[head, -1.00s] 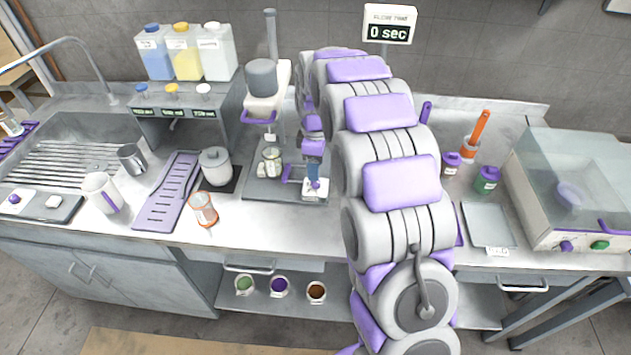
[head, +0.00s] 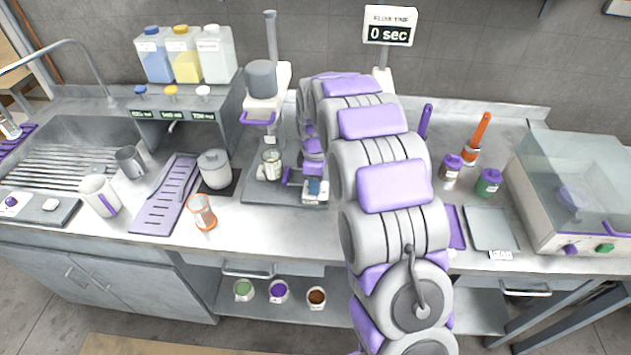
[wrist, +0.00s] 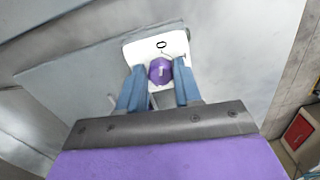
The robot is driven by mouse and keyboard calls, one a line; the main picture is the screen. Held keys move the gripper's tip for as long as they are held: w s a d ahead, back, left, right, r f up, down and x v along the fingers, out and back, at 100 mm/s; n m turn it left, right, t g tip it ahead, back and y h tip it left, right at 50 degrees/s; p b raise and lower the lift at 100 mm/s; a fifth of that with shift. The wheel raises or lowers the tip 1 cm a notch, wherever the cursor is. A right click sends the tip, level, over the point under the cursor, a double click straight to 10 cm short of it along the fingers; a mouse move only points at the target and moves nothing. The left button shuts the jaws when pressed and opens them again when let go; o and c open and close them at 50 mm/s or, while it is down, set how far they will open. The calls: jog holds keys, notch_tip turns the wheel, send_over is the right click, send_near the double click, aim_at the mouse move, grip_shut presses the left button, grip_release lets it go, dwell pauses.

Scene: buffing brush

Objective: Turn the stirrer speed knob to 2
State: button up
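The stirrer speed knob (wrist: 160,71) is a small purple knob on a white panel (wrist: 146,50) in the wrist view. A "0" is printed on the panel just above it, and a pale mark shows on the knob. My gripper (wrist: 160,76) has its two blue fingers apart, one on each side of the knob. I cannot tell whether they touch it. In the head view my gripper (head: 315,187) is down at the front right corner of the stirrer base (head: 262,195) and hides the knob there.
A glass jar (head: 271,163) stands on the stirrer base under the grey motor (head: 262,78). The timer sign (head: 389,28) reads 0 sec.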

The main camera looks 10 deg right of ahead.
grip_shut()
jog(key=shift+r+m+p, duration=0.1)
jog(key=shift+m+p, duration=0.2)
jog(key=m+p, duration=0.4)
jog(key=shift+r, duration=0.1)
jog(key=m+p, duration=0.4)
jog(key=m, duration=0.2)
jog(key=shift+m, duration=0.3)
jog(key=m+p, duration=0.2)
jog(key=m, duration=0.4)
jog(key=shift+p, duration=0.35)
jog(key=m+p, duration=0.1)
jog(key=m, duration=0.5)
jog(key=shift+m, duration=0.3)
